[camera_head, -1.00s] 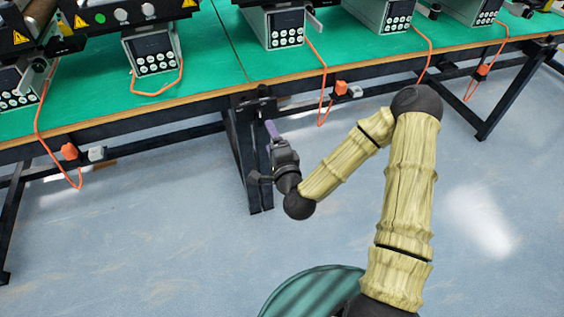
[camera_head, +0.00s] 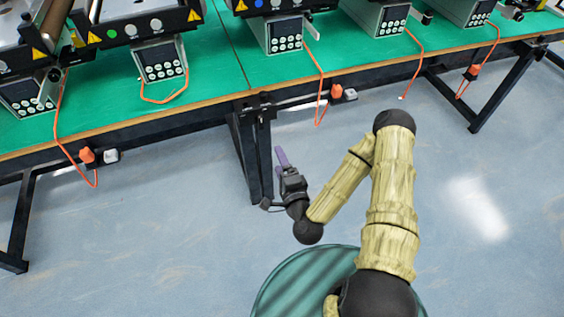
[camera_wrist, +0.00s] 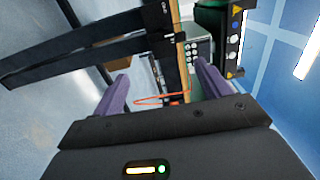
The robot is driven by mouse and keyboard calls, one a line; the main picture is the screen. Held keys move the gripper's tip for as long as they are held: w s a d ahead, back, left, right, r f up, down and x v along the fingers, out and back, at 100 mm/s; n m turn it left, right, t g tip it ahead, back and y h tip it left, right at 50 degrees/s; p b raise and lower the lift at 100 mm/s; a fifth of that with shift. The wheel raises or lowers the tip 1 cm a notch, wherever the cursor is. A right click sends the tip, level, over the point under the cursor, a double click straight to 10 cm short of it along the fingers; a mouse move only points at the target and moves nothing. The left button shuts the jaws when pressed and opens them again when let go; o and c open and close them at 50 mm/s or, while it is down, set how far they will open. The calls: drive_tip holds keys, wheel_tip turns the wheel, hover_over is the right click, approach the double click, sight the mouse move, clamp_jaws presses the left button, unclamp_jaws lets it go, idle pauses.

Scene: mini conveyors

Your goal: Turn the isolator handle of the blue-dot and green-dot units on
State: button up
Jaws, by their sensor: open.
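The green-dot unit (camera_head: 130,28) stands on the table at the upper left, its green dot beside a white one. The blue-dot unit (camera_head: 275,5) is at the top centre, cut off by the picture edge. A grey lever (camera_head: 312,27) sticks out right of the blue-dot unit's keypad box (camera_head: 285,36); another grey lever (camera_head: 47,88) is at the far left. I cannot tell their on or off positions. My gripper (camera_head: 282,158) is open and empty in front of the table, below its edge. Its purple fingers are wide apart in the wrist view (camera_wrist: 161,88).
The green-topped table (camera_head: 215,75) spans the back, with dark legs (camera_head: 252,150) close to my gripper. Orange cables and plugs (camera_head: 87,155) hang along its front edge. Further units (camera_head: 385,15) stand at the upper right. The blue floor in front is clear.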

drive_tip(key=shift+s+d+p, duration=0.2)
drive_tip(key=shift+s+p, duration=0.2)
drive_tip(key=shift+s, duration=0.3)
